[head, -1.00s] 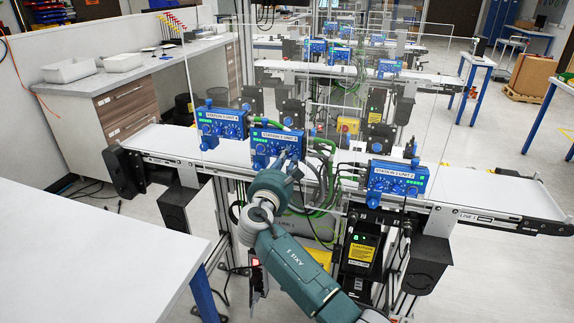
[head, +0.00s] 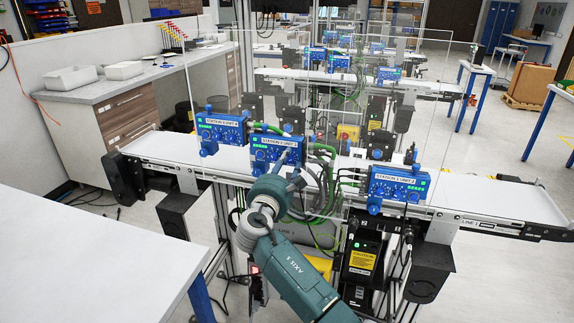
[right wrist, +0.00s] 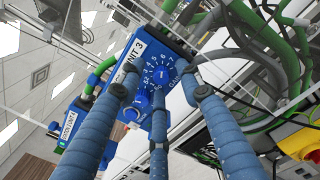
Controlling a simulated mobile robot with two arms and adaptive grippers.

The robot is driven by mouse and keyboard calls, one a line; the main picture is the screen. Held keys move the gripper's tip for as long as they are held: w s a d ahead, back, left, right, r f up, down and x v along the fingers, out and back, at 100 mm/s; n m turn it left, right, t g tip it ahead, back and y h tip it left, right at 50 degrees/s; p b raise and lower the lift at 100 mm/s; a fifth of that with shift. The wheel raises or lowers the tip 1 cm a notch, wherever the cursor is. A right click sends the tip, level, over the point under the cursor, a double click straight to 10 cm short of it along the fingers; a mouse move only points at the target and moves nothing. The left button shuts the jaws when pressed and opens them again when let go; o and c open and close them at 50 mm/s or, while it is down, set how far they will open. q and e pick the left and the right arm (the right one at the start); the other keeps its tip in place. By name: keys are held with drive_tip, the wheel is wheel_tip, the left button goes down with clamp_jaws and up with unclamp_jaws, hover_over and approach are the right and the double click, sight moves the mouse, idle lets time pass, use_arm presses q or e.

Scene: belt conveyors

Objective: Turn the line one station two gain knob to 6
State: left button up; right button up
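Line 1 carries three blue control units. The middle unit (head: 277,148), whose label ends in "UNIT 3", has a row of dials and lit green lights. My right gripper (head: 287,170) is in front of it in the head view, partly hidden by my wrist. In the right wrist view, a blue dial knob (right wrist: 161,75) with a white pointer mark and numbers around it sits between the spread fingers of the gripper (right wrist: 158,88). The fingers are open; I cannot tell whether any touches the knob. My left gripper is out of view.
Another blue unit (head: 220,130) stands left on the belt (head: 172,146) and one (head: 397,185) stands right. Green cables (head: 322,155) run beside the middle unit. Clear panels stand above the line. A white table (head: 90,255) is at the front left.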

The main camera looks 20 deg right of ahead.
drive_tip(key=v, duration=1.2)
drive_tip(key=shift+f, duration=0.2)
wheel_tip(320, 180, down, 23)
drive_tip(key=m+g+y, duration=0.1)
drive_tip(key=g+y, duration=0.2)
drive_tip(key=y, duration=0.1)
drive_tip(key=s+f+m+g+y, duration=0.15)
drive_tip(key=s+f, duration=0.45)
drive_tip(key=f, duration=0.6)
drive_tip(key=s+f+m+g+y, duration=0.1)
drive_tip(key=s+f+m+g, duration=0.2)
drive_tip(key=s+f, duration=0.55)
drive_tip(key=s+d+f+m+g+y, duration=0.2)
drive_tip(key=s+f+m+g, duration=0.3)
drive_tip(key=s+f, duration=1.3)
drive_tip(key=s+d+f+m, duration=0.1)
drive_tip(key=s+f+m, duration=0.2)
drive_tip(key=s, duration=0.6)
drive_tip(key=s+d+f+m+g, duration=0.1)
drive_tip(key=s+f+m, duration=0.3)
drive_tip(key=s, duration=0.4)
drive_tip(key=s+d+f+m+g+y+b, duration=0.1)
drive_tip(key=s+d+f+m, duration=0.2)
drive_tip(key=s, duration=0.6)
drive_tip(key=shift+s+f+m, duration=0.15)
drive_tip(key=shift+s+m, duration=0.2)
drive_tip(key=shift+m, duration=0.3)
